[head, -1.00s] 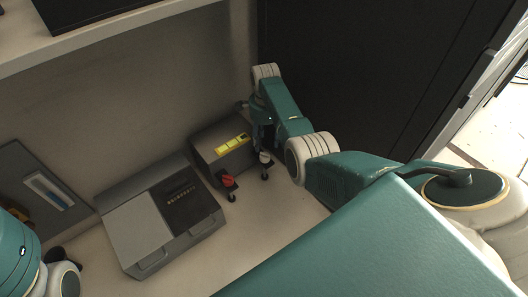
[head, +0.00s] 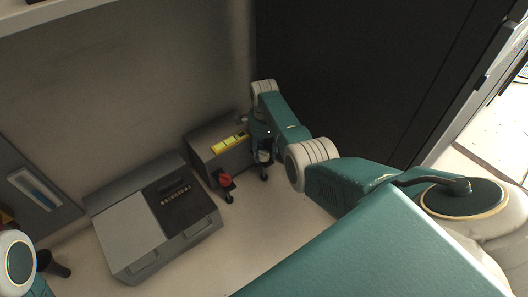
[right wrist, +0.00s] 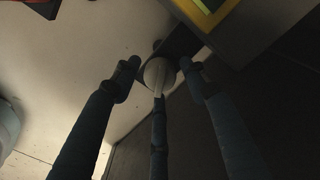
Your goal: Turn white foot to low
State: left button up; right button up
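The white foot (head: 264,156) is a pale round knob on a dark bracket at the front right of a small grey box (head: 207,158) with a yellow label. In the right wrist view the white foot (right wrist: 160,74) sits between the fingertips of my right gripper (right wrist: 160,80). Its two side fingers stand apart with a small gap on each side, and a middle finger reaches the knob's lower edge; whether it touches I cannot tell. In the head view my right gripper (head: 262,142) is over the foot and partly hides it. My left gripper is not clearly visible.
A red knob (head: 225,180) on a similar bracket is left of the white foot. A larger grey device (head: 129,224) with a dark panel stands further left. A dark rack (head: 350,90) rises behind and right of my right arm. The bench (head: 260,220) in front is clear.

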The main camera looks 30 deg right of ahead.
jog(key=c, duration=0.7)
jog(key=shift+c, duration=0.2)
